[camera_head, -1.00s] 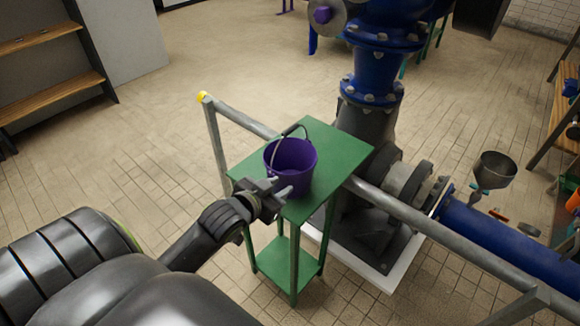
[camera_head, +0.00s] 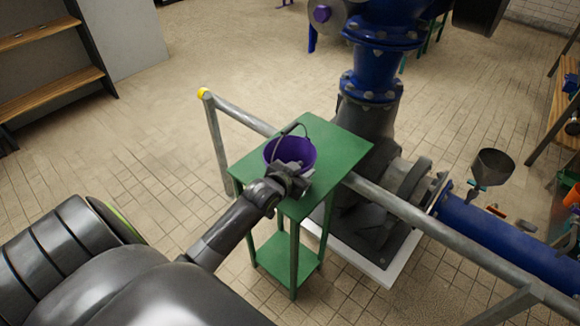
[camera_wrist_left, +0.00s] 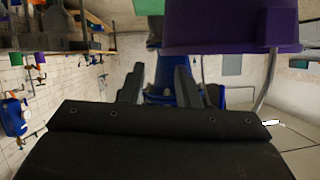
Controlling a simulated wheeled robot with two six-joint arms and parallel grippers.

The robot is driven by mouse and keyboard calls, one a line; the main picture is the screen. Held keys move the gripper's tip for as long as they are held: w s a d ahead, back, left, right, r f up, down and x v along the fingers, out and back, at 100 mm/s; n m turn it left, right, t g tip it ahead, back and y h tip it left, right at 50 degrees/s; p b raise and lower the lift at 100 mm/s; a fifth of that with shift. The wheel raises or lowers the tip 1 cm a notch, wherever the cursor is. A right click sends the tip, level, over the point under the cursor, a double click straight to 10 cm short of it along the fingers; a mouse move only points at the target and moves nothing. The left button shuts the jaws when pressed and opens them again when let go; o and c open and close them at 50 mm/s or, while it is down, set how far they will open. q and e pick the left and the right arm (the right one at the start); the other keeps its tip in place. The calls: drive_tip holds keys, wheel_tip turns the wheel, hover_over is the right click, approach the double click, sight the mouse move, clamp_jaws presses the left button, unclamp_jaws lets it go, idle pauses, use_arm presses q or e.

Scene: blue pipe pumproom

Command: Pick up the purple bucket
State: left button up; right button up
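The purple bucket (camera_head: 288,148) stands upright on the top of a green table (camera_head: 338,142). Its thin grey handle is raised over its far left rim. My left gripper (camera_head: 296,169) is at the bucket's near side and covers part of its front wall. In the left wrist view the two fingers (camera_wrist_left: 159,75) stand apart with nothing held between them. There the bucket (camera_wrist_left: 225,28) shows at the upper right, beside the fingers, with the handle hanging down in the picture. Whether the gripper touches the bucket I cannot tell. My right gripper is in neither view.
A grey rail (camera_head: 430,226) with a yellow end runs behind the table and on to the right. A blue pump (camera_head: 372,72) and blue pipe (camera_head: 500,240) stand behind and right. Wooden shelves (camera_head: 50,85) are at the left. The floor at the left is open.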

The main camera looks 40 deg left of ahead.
sight(308, 169)
use_arm(q)
drive_tip(key=shift+f+p+x, duration=0.25)
drive_tip(key=shift+p+x, duration=0.1)
drive_tip(key=shift+x, duration=0.95)
drive_tip(key=shift+f+p+x, duration=0.25)
drive_tip(key=shift+p+x, duration=0.05)
drive_tip(key=shift+x, duration=1)
drive_tip(key=shift+s+a, duration=0.25)
clamp_jaws()
drive_tip(key=shift+s+f, duration=0.15)
drive_tip(key=shift+f, duration=0.05)
